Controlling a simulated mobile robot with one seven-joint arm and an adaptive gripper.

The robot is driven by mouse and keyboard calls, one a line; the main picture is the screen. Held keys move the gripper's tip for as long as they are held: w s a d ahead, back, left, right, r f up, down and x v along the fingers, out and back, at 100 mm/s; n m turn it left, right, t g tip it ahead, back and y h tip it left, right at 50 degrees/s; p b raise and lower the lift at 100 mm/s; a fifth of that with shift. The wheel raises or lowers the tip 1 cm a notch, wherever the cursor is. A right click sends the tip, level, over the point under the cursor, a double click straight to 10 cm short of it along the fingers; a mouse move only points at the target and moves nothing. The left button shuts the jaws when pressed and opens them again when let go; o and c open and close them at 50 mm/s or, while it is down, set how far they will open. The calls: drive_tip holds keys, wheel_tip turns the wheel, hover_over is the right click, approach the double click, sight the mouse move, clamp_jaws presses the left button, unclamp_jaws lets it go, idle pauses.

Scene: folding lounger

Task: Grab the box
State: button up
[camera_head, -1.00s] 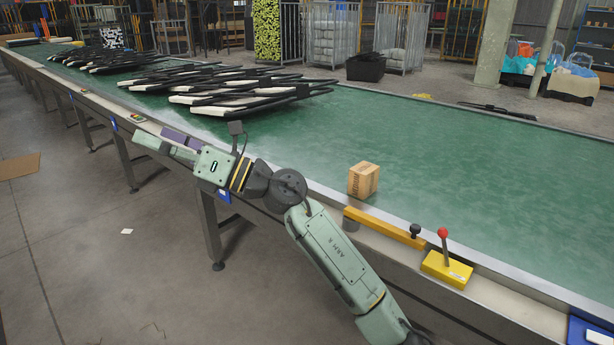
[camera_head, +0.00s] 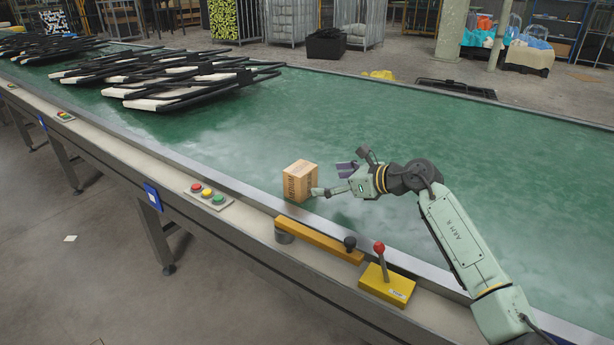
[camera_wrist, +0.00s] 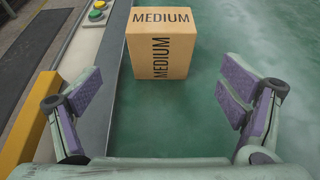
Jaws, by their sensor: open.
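A small brown cardboard box (camera_head: 299,181) marked MEDIUM stands upright on the green conveyor belt (camera_head: 240,146), close to its near metal edge. In the wrist view the box (camera_wrist: 161,44) is ahead of my gripper, between the lines of its two fingers. My gripper (camera_head: 331,180) is to the right of the box in the head view, low over the belt. Its purple-padded fingers are spread wide and empty in the wrist view (camera_wrist: 160,100). The box is beyond the fingertips, and neither finger appears to touch it in the wrist view.
A yellow-orange bar (camera_head: 318,240) and a yellow lever box with a red knob (camera_head: 386,285) sit on the near rail. A button panel (camera_head: 208,196) is left of them. Stacked black lounger frames (camera_head: 170,76) lie farther left on the belt. The belt behind the box is clear.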

sight(309, 178)
drive_tip(key=p+x, duration=0.1)
drive_tip(key=x, duration=0.3)
drive_tip(key=shift+w+a, duration=0.1)
drive_tip(key=shift+a, duration=0.3)
drive_tip(key=x, duration=0.1)
drive_tip(key=p+x, duration=0.1)
drive_tip(key=x, duration=0.1)
drive_tip(key=p+x, duration=0.1)
drive_tip(key=x, duration=0.1)
drive_tip(key=shift+w+r, duration=0.3)
drive_tip(key=shift+r, duration=0.05)
drive_tip(key=shift+w+f, duration=0.15)
drive_tip(key=shift+c, duration=0.4)
drive_tip(key=c, duration=1.2)
drive_tip(key=shift+c, duration=0.4)
